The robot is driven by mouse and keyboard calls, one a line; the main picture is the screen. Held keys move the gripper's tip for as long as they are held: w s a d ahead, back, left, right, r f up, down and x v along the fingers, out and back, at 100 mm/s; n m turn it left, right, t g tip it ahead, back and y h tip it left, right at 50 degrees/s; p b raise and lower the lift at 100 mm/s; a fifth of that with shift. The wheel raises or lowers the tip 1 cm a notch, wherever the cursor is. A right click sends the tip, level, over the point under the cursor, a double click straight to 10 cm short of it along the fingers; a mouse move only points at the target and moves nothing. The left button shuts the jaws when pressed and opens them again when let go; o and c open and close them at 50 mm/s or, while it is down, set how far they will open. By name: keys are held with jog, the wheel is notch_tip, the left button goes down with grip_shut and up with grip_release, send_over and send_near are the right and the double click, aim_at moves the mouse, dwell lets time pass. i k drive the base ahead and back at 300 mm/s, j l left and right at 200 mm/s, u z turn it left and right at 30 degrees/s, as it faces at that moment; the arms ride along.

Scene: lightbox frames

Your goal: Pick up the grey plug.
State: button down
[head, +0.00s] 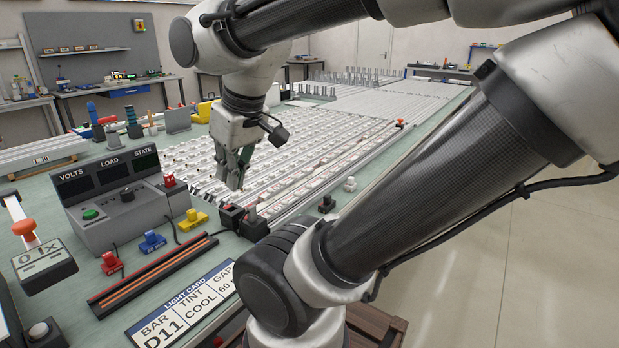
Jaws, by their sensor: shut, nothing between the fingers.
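My gripper (235,176) points down over the near left part of the rows of pale strips. Its fingers are together, with nothing seen between them. A small pale grey piece (349,184) stands on the green bench (353,200) to the right of my gripper, near the bench's right edge. It is too small to tell if it is the grey plug. A small dark piece (326,204) stands just left of it. Red (111,264), blue (152,241) and yellow (192,219) plugs stand in a slanting row in front of the meter box, apart from my gripper.
The grey meter box (118,218) stands left of my gripper. Dark blocks (253,229) sit just below it in the picture. A light card (185,310) and a dark slotted rail (150,275) lie in front. Rows of strips (310,150) fill the bench behind.

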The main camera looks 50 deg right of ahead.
aim_at(250, 211)
jog(key=k+l, duration=0.25)
jog(key=l, duration=0.25)
jog(key=k+l, duration=0.3)
jog(key=l, duration=0.25)
jog(key=k+l, duration=0.25)
jog(key=l, duration=0.25)
jog(key=k+l, duration=0.3)
jog(key=l, duration=0.2)
jog(key=k+l, duration=0.25)
jog(key=l, duration=0.3)
jog(key=k+l, duration=0.3)
jog(key=l, duration=0.2)
jog(key=k+l, duration=0.25)
jog(key=l, duration=0.25)
jog(key=k+l, duration=0.3)
jog(key=l, duration=0.25)
jog(key=l+u, duration=0.25)
jog(key=l, duration=0.55)
jog(key=l+u, duration=0.25)
jog(key=l, duration=0.55)
jog(key=i+j+u, duration=0.15)
jog(key=i+j, duration=0.3)
jog(key=i+j+u, duration=0.2)
jog(key=i+j, duration=0.2)
jog(key=i+j+u, duration=0.15)
jog(key=i+j, duration=0.15)
jog(key=i, duration=0.25)
jog(key=i+j+z, duration=0.95)
jog(key=i+j, duration=0.1)
jog(key=j, duration=0.05)
